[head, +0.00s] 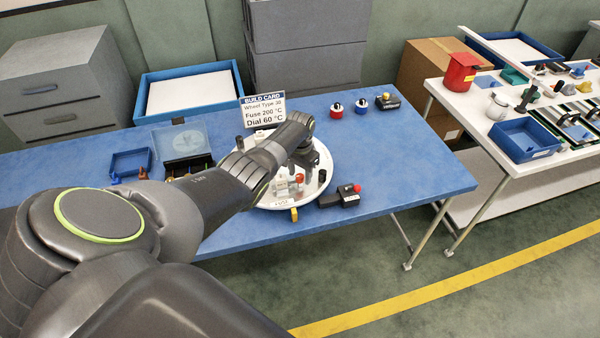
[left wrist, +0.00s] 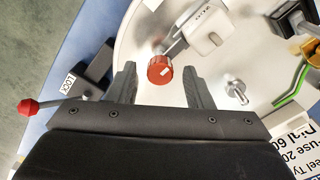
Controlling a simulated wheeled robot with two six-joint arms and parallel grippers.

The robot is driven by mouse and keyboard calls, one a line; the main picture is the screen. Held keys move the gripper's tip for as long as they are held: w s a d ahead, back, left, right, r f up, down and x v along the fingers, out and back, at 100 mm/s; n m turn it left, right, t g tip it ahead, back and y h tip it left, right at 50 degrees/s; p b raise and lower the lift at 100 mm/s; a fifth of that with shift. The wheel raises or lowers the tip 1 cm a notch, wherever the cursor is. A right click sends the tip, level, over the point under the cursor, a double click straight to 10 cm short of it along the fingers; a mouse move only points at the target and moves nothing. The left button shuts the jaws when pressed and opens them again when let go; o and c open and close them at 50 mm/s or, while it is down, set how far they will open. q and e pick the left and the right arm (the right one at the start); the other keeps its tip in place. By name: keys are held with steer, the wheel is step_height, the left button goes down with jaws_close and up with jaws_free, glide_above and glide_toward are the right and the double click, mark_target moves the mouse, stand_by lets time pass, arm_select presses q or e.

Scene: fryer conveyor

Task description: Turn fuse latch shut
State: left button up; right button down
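My left gripper (left wrist: 160,88) is open above the round white plate (left wrist: 140,25). In the left wrist view a red round knob (left wrist: 160,70) shows between its fingertips; I cannot tell whether they touch it. A metal rod leads from the knob to a white block (left wrist: 205,28) on the plate. I cannot tell for sure that this knob is the fuse latch. My right gripper is not in view.
A dark block with a red-knobbed lever (head: 340,196) sits beside the plate. A small metal post (left wrist: 236,90) and a green bent part (left wrist: 292,88) are near the fingers. The build card (head: 264,108) stands behind the plate.

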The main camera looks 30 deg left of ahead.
mark_target(300, 176)
arm_select(q)
steer(key=shift+r, duration=0.65)
step_height(300, 176, up, 16)
steer(key=b, duration=0.1)
stand_by(0.5)
